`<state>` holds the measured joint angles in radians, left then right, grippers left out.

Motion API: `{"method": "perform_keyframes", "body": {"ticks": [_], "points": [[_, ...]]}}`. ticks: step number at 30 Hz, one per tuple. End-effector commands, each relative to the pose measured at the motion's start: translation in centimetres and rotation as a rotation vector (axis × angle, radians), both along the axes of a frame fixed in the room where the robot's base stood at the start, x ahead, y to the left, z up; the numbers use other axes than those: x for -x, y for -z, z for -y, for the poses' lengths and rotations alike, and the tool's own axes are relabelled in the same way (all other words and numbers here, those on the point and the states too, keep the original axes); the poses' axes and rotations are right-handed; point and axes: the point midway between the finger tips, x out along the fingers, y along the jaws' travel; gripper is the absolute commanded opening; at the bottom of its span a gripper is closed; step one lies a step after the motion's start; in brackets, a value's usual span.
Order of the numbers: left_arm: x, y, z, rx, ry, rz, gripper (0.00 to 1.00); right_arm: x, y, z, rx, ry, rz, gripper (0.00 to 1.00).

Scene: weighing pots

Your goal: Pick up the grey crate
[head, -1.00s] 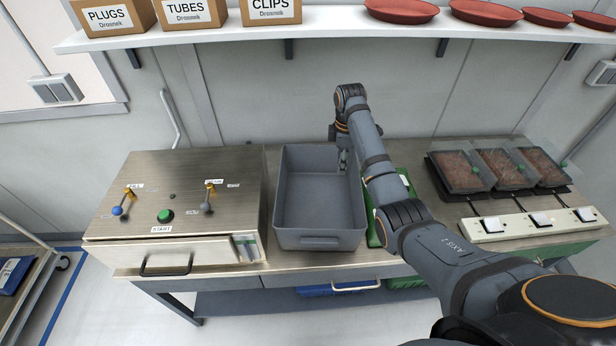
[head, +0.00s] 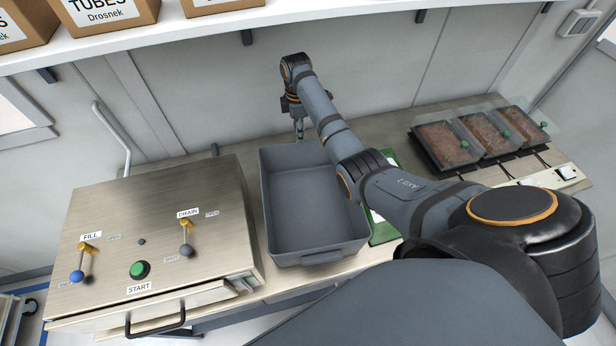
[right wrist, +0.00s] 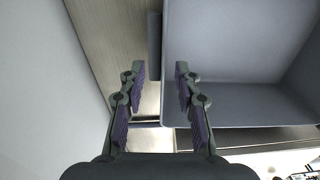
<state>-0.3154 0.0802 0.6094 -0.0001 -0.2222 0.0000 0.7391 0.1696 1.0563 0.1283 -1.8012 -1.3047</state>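The grey crate (head: 312,218) is an open, empty, deep box standing on the metal worktop, with a handle lip on its near side. My right gripper (head: 299,132) points down at the middle of the crate's far wall. In the right wrist view its two fingers (right wrist: 158,71) are apart. The crate (right wrist: 240,103) fills the right of that view, and a narrow grey strip, apparently the far handle lip, shows between the fingertips. I cannot tell whether the fingers touch it. My left gripper is not in view.
A metal box with levers and a green START button (head: 140,269) stands left of the crate. A green board (head: 385,232) lies close on the right, partly under my arm. Several pots (head: 450,148) stand farther right. A shelf (head: 330,8) with boxes hangs above.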

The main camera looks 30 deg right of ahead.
Motion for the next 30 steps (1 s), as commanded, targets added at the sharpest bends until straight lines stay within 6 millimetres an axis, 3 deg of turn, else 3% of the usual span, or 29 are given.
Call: {"method": "perform_keyframes", "body": {"ticks": [3, 6, 12, 20, 27, 30], "points": [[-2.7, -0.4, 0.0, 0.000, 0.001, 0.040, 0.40, 0.0, 0.3, 0.0, -0.001, 0.000, -0.002, 0.33], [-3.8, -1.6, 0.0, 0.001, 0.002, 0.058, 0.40, 0.2, 1.5, -0.2, 0.000, 0.000, -0.004, 0.33], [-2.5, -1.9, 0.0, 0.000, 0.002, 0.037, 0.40, 0.3, 4.8, -0.4, -0.001, 0.001, -0.002, 0.33], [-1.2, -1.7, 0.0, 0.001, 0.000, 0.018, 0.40, 0.2, 5.2, -0.4, -0.001, 0.000, 0.000, 0.33], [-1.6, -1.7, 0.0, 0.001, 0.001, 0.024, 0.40, 0.2, 5.2, -0.4, -0.001, 0.000, 0.000, 0.00], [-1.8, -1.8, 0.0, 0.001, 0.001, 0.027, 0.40, 0.2, 5.2, -0.4, -0.001, 0.000, 0.001, 0.00]]}}
